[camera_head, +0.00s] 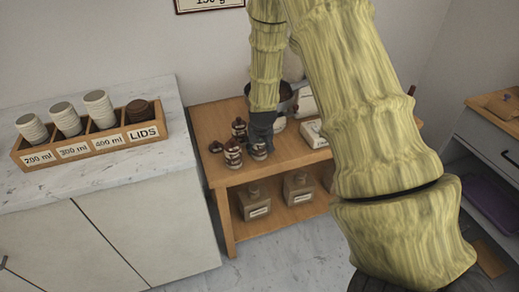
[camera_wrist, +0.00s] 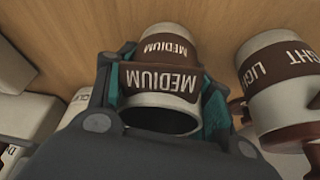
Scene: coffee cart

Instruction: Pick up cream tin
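A cream-coloured tin with a brown MEDIUM band (camera_wrist: 160,82) stands between the teal pads of my gripper (camera_wrist: 165,105) in the wrist view, its dark round end facing the camera. The pads lie close along both sides; I cannot tell whether they press on it. Another MEDIUM-labelled cream part (camera_wrist: 168,45) shows just behind; I cannot tell whether it is separate. A cream tin marked LIGHT (camera_wrist: 275,80) is to the right. In the head view my gripper (camera_head: 260,137) points down at a tin (camera_head: 258,151) on the wooden cart, partly covering it.
Other banded tins (camera_head: 233,154) stand close left of my gripper on the cart (camera_head: 285,155). A dark pot (camera_head: 284,92) is behind, and a white box (camera_head: 314,133) is to the right. Square jars (camera_head: 254,202) fill the lower shelf. A cup tray (camera_head: 90,147) sits on the left counter.

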